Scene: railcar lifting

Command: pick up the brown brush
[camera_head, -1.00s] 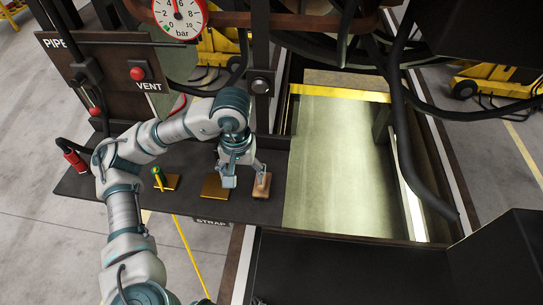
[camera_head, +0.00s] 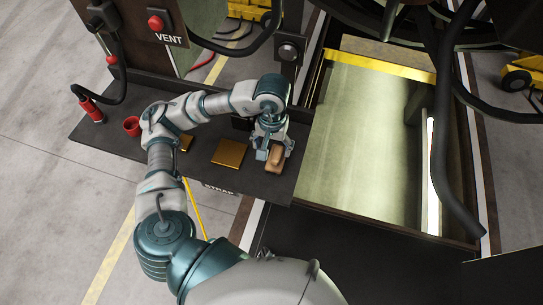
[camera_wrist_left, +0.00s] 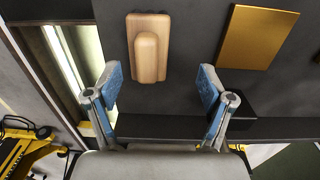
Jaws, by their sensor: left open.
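The brown brush (camera_head: 276,158) is a light wooden block with a raised rounded grip, lying on the dark shelf near its right end. It also shows in the left wrist view (camera_wrist_left: 149,50), above centre. My left gripper (camera_head: 273,148) is open and empty, with its fingers right at the brush in the head view. In the left wrist view the fingertips of the left gripper (camera_wrist_left: 158,86) stand apart, and the brush's near end shows between them, closer to the left finger. Whether the fingers are down at brush height I cannot tell. My right gripper is not in view.
A gold square plate (camera_head: 229,153) lies left of the brush on the dark shelf (camera_head: 205,178). A red cup (camera_head: 131,126) and a red-handled hose end (camera_head: 92,110) are further left. Right of the shelf is a pale pit floor (camera_head: 365,140) with a yellow edge.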

